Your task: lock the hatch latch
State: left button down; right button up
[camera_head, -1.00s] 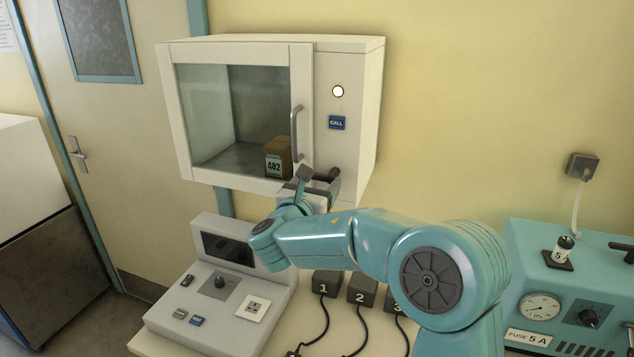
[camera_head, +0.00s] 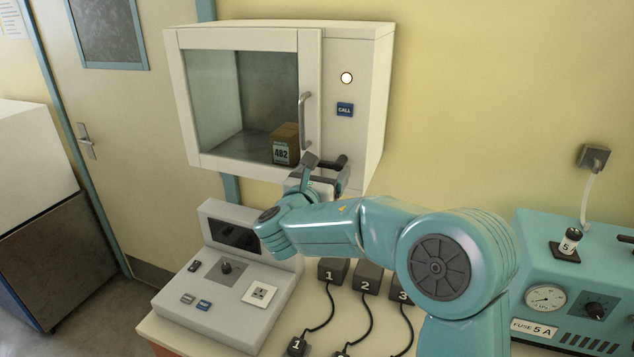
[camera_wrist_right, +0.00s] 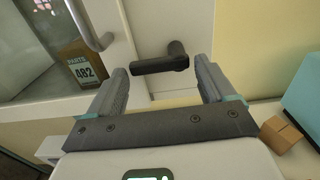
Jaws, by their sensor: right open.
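The hatch (camera_head: 309,75) is a white-framed glass door on a wall cabinet, with a grey vertical handle (camera_head: 305,120); it looks closed. The latch (camera_head: 340,161) is a black lever at the cabinet's lower right, partly hidden by my gripper in the head view. In the right wrist view the latch (camera_wrist_right: 160,65) lies nearly level, its pivot at the right and its free end pointing left toward the door. My right gripper (camera_head: 326,168) is open just in front of it. In the wrist view the latch shows between the two fingertips (camera_wrist_right: 160,70), with no visible grip. My left gripper is not in view.
A brown box labelled 482 (camera_head: 286,145) sits behind the glass. Below are a grey control console (camera_head: 225,290) and numbered black blocks (camera_head: 365,280) with cables. A teal fuse unit (camera_head: 575,285) stands at the right.

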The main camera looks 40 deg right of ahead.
jog(key=b+v, duration=0.4)
jog(key=v, duration=1.2)
jog(key=shift+b, duration=0.3)
jog(key=shift+s+f, duration=0.1)
